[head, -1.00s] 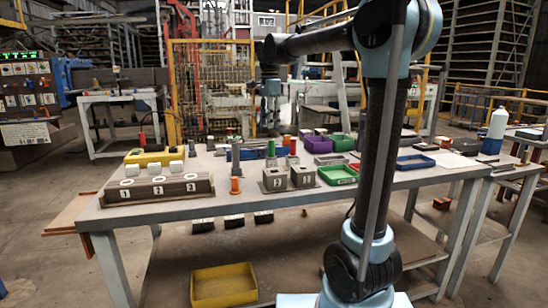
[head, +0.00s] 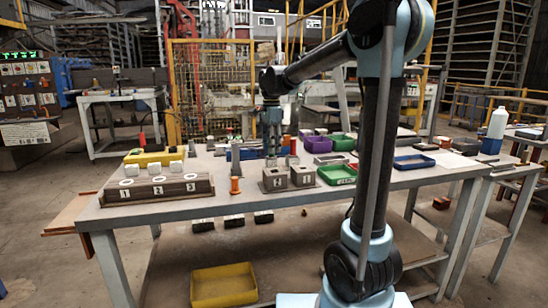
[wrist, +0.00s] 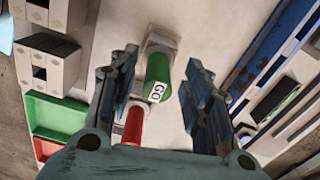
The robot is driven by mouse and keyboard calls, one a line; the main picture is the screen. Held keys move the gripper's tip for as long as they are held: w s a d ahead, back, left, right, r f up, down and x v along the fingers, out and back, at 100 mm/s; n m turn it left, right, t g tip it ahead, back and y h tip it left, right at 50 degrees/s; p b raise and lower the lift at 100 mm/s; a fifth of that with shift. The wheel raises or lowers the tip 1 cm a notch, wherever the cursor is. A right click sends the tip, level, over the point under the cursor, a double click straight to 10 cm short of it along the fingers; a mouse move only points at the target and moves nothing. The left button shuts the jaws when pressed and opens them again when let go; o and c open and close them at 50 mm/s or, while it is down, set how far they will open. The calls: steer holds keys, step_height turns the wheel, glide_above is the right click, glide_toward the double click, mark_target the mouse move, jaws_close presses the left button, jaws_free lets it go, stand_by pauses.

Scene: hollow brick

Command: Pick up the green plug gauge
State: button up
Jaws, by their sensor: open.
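The green plug gauge (wrist: 157,78) shows in the wrist view with a white "GO" label on its side. Its far end meets a pale grey block (wrist: 160,40). My gripper (wrist: 160,62) is open, with one finger on each side of the green gauge and a gap on both sides. In the head view my gripper (head: 271,152) points down over the back middle of the table and hides the green gauge. A red cylinder (wrist: 133,124) stands close by the green gauge, partly behind the gripper's left finger in the wrist view.
Two grey hollow blocks (head: 274,179) stand at the table's front middle, with an orange spool (head: 235,186) to their left. Green (head: 336,175) and purple (head: 318,145) trays lie right of the gripper. A numbered rack (head: 157,188) stands at the left.

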jaws_close()
steer(key=shift+r, duration=0.15)
